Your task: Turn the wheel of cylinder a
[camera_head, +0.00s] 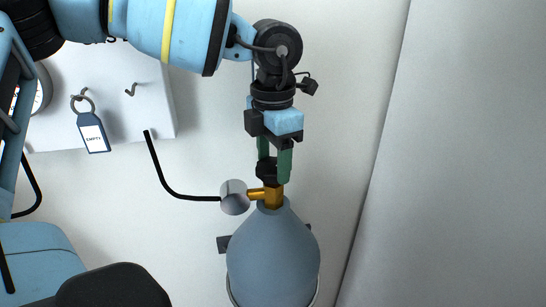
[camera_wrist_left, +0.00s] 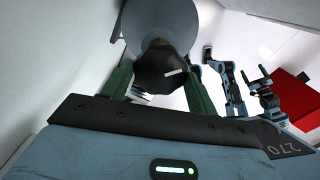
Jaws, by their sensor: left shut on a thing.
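Cylinder a is the blue-grey gas cylinder (camera_head: 272,262) at the lower middle of the head view, standing upright against the wall. It has a brass valve (camera_head: 273,196) on top and a dark wheel (camera_head: 266,170) above that. My left gripper (camera_head: 274,168) points down over the valve, its green fingers shut on the wheel. In the left wrist view the wheel (camera_wrist_left: 165,66), with a white mark, sits between both fingers, with the cylinder (camera_wrist_left: 158,22) behind it. A small gripper, seemingly my right one (camera_wrist_left: 262,78), shows far off in the left wrist view; its opening is unclear.
A round silver regulator (camera_head: 235,197) sits left of the valve, with a black hose (camera_head: 168,184) running to the wall panel (camera_head: 150,90). A blue tag (camera_head: 92,134) marked "EMPTY" hangs from a hook; another hook is bare. A red object (camera_wrist_left: 297,95) shows in the left wrist view.

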